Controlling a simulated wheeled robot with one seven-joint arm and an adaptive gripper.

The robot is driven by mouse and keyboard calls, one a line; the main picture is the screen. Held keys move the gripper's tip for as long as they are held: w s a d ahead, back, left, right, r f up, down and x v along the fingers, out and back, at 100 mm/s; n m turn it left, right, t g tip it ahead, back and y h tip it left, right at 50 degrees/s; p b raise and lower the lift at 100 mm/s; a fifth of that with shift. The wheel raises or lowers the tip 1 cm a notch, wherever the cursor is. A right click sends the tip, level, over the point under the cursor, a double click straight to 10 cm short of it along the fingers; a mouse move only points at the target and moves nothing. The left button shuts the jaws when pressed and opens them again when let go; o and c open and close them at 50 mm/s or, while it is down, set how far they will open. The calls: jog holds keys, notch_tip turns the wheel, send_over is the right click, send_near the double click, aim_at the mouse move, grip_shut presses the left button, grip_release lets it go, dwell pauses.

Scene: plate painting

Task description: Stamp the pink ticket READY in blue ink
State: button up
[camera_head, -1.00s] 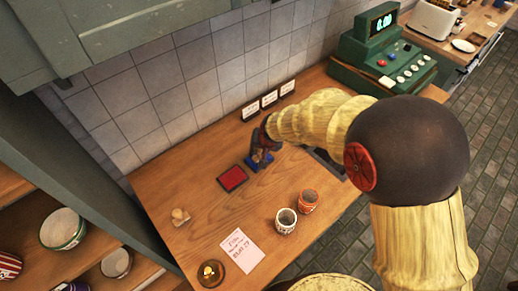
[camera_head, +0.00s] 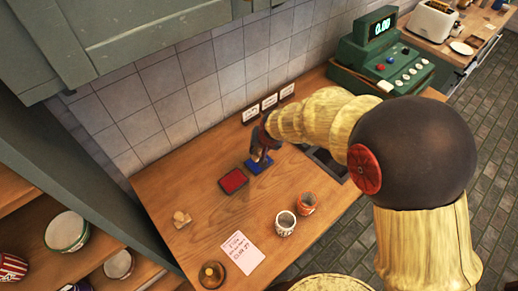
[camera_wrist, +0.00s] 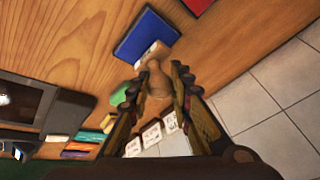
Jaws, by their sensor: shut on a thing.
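My gripper (camera_head: 262,150) is shut on a wooden stamp, whose rounded handle (camera_wrist: 158,84) shows between the fingers in the wrist view. The stamp's pale base lies over one edge of the blue ink pad (camera_wrist: 143,36) there; I cannot tell whether they touch. In the head view the blue pad (camera_head: 261,166) is just below my fingertips. The pink ticket (camera_head: 242,253) with dark writing lies flat near the front of the wooden counter. The stamp's printing face is hidden.
A red ink pad (camera_head: 233,181) lies left of the blue one. Another small wooden piece (camera_head: 181,218) sits at the left. Two cups (camera_head: 285,223) (camera_head: 307,203) and a round holder (camera_head: 212,274) stand near the ticket. Small cards (camera_head: 269,102) stand by the wall.

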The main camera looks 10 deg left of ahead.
jog(key=shift+r+p, duration=1.15)
jog(key=shift+r, duration=0.95)
jog(key=shift+r, duration=0.1)
